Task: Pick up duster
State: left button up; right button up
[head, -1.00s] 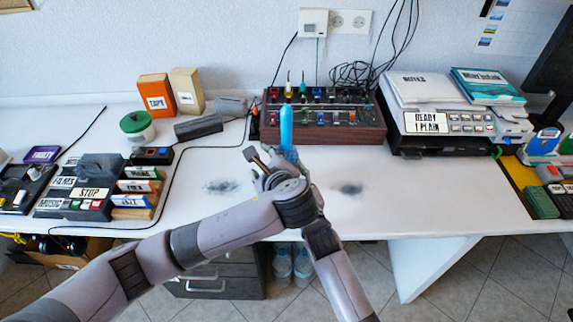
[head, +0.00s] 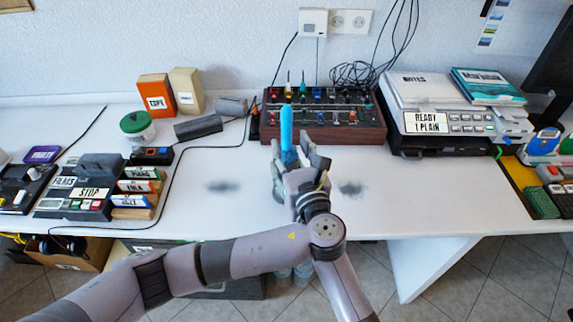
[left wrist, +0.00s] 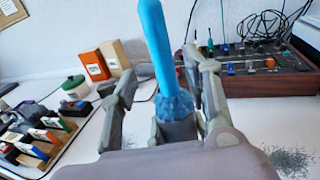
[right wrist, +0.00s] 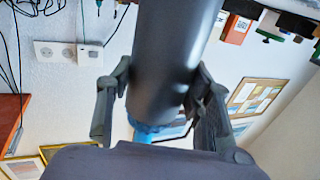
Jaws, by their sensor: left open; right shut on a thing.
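The duster has a blue handle (head: 286,125) standing upright at the middle of the desk, in front of the mixer. In the left wrist view its handle (left wrist: 157,45) rises from a fluffy blue head (left wrist: 176,106) set in a dark grey holder (left wrist: 180,132). My left gripper (head: 297,158) is open, with a finger on each side of the duster; contact cannot be told. In the right wrist view my right gripper (right wrist: 162,80) is shut on the dark grey holder (right wrist: 168,55), with blue showing at its far end. The right gripper is hidden in the head view.
The mixer (head: 345,133) stands close behind the duster. A printer (head: 440,140) is on the right, and label boxes (head: 90,192) are on the left. Dark dust patches (head: 222,186) mark the desk.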

aim_at(288, 133)
pick_arm(q)
jog(key=x, duration=0.5)
jog(key=shift+w+d+r, duration=0.1)
jog(key=shift+w+r, duration=0.2)
jog(key=shift+w, duration=0.05)
jog(key=shift+c, duration=0.3)
grip_shut()
